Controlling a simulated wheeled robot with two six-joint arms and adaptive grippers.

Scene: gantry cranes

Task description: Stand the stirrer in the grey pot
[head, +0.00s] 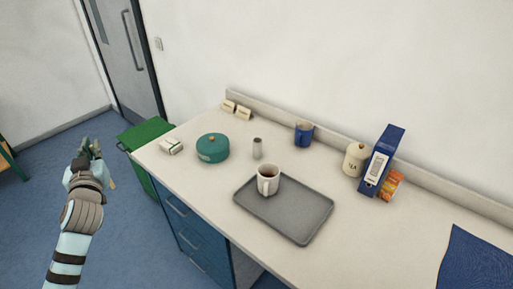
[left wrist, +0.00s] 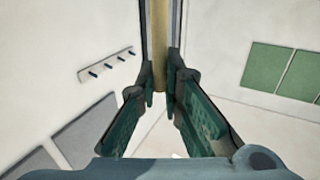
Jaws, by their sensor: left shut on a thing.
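My left gripper (head: 91,148) is at the left of the head view, over the floor and left of the counter. In the left wrist view its fingers (left wrist: 168,88) are closed on a tan rod (left wrist: 159,45), which looks like the stirrer. The rod runs up and away between the fingertips; its far end is out of that view. My right gripper is not in view.
A green bin (head: 145,133) stands by the counter's left end.

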